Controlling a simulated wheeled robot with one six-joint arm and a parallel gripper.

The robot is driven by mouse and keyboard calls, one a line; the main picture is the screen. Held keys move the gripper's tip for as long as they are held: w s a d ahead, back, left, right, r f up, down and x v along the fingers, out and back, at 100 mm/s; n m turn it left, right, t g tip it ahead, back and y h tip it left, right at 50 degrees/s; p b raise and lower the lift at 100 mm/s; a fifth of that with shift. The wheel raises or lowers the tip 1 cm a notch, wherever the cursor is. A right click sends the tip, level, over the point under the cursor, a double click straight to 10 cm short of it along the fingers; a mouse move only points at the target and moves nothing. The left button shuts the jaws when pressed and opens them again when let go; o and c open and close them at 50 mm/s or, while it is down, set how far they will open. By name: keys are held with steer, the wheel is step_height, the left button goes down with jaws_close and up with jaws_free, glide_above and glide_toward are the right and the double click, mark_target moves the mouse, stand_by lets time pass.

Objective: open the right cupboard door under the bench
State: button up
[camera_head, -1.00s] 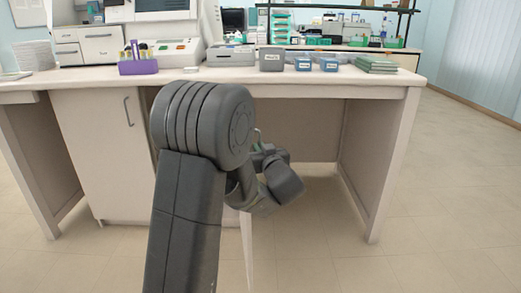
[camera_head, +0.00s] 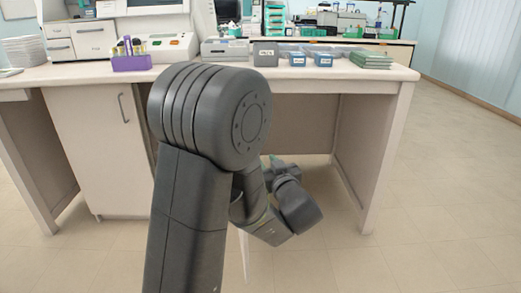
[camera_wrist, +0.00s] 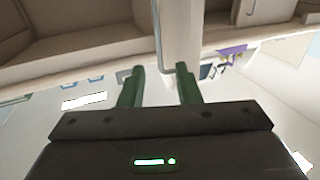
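The right cupboard door (camera_head: 244,258) shows in the head view only as a thin pale edge below my arm, standing out from the bench front. The rest of it is hidden behind my arm. In the wrist view a pale door panel (camera_wrist: 184,35) runs down from the top, with a slim grey bar handle (camera_wrist: 157,35) along it. My gripper (camera_wrist: 161,70) has its two green fingers well apart, and the handle's end appears in the gap between them. I cannot tell whether they touch it. The left cupboard door (camera_head: 90,150) is closed, with its own handle (camera_head: 123,108).
The white bench (camera_head: 230,77) carries a purple rack (camera_head: 131,62), a grey box (camera_head: 265,55), blue boxes (camera_head: 323,60) and green slabs (camera_head: 370,60). Open knee space lies under its right half, ending at a side panel (camera_head: 385,150). The floor (camera_head: 440,190) to the right is clear.

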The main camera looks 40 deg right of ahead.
steer(key=shift+v, duration=1.35)
steer(key=shift+w, duration=0.1)
steer(key=b+x, duration=0.3)
steer(key=x, duration=1)
steer(key=shift+w, duration=0.3)
